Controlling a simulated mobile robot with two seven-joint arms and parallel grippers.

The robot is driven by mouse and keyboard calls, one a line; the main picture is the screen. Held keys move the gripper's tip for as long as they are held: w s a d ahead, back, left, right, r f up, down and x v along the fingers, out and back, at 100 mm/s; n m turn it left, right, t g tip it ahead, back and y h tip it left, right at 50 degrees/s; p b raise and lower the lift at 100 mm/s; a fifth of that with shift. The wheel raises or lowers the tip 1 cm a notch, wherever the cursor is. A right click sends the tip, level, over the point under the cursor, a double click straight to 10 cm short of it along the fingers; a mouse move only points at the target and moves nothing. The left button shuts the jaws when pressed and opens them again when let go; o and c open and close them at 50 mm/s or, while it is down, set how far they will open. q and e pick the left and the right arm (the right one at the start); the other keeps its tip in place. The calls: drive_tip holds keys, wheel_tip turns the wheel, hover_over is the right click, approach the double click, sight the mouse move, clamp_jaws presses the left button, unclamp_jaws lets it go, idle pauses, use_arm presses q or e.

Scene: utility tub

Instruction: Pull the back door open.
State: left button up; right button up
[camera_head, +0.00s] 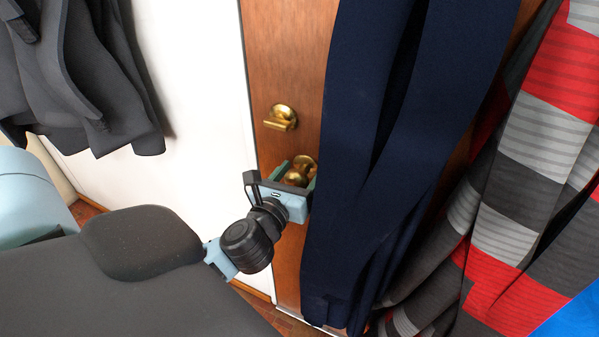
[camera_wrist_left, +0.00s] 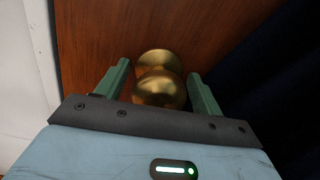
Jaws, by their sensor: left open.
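The back door (camera_head: 268,72) is brown wood and looks shut against the white wall or frame at its left. A brass knob (camera_head: 296,176) sits on it, below a brass latch plate with a thumb-turn (camera_head: 281,117). My left gripper (camera_head: 301,168) is at the knob with its jaws open. In the left wrist view the knob (camera_wrist_left: 160,90) stands between the two green fingers (camera_wrist_left: 158,84), with gaps on both sides. I cannot tell how deep the knob sits between the fingertips. My right gripper is not in view.
Dark blue cloth (camera_head: 375,150) hangs over the door just right of the knob. A red, grey and black striped cloth (camera_head: 520,190) hangs farther right. A dark grey garment (camera_head: 80,75) hangs on the white wall (camera_head: 195,80) at left.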

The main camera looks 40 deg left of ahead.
use_arm(q)
drive_tip(key=shift+s, duration=0.1)
drive_tip(key=c, duration=1.4)
drive_tip(key=shift+o, duration=0.2)
drive_tip(key=shift+s+d, duration=0.1)
